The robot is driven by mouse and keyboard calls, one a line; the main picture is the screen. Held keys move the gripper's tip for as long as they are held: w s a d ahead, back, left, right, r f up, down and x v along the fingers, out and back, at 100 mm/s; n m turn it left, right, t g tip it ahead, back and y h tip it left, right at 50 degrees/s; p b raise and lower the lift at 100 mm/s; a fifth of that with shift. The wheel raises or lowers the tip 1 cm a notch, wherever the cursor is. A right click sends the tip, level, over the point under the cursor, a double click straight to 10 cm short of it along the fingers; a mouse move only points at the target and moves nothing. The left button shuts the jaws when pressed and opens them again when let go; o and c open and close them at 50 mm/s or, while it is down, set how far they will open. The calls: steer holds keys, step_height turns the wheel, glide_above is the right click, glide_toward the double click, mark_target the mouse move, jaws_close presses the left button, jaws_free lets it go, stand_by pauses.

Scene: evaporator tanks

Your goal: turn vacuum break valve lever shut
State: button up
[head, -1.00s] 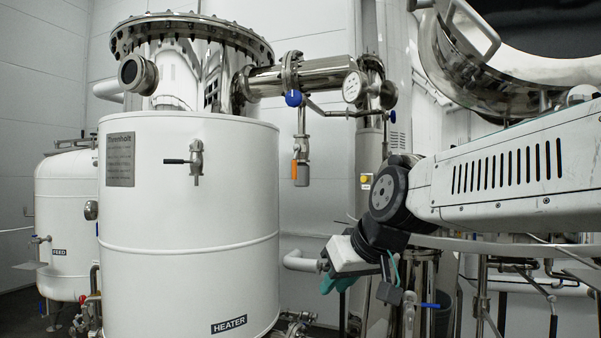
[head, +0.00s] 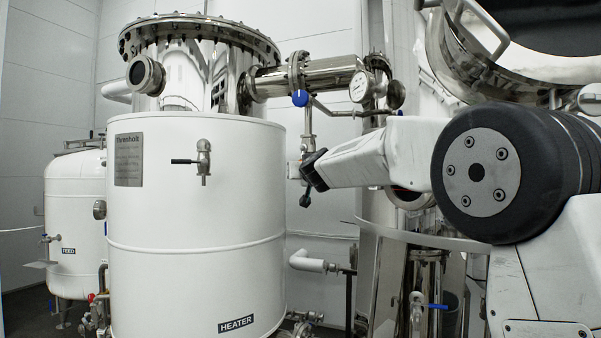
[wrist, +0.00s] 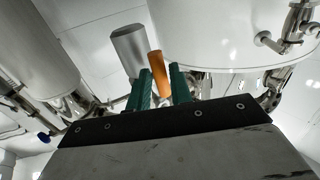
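An orange lever (wrist: 155,61) shows in the wrist view beside a grey metal cylinder (wrist: 129,48). My gripper (wrist: 163,84) has two green fingers standing apart. The lower end of the orange lever appears between them; I cannot tell whether either finger touches it. In the head view, my arm's dark end covers the orange lever and most of its valve. The vertical pipe (head: 308,121) above it still shows, below a blue handle (head: 300,98) on the horizontal pipe.
The white heater tank (head: 190,275) stands just left of my arm's end, with a small black-handled valve (head: 203,160) on its front. A pressure gauge (head: 359,87) sits above my arm. A white feed tank (head: 75,225) stands far left.

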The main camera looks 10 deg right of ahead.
steer(key=shift+w, duration=1.15)
jaws_close()
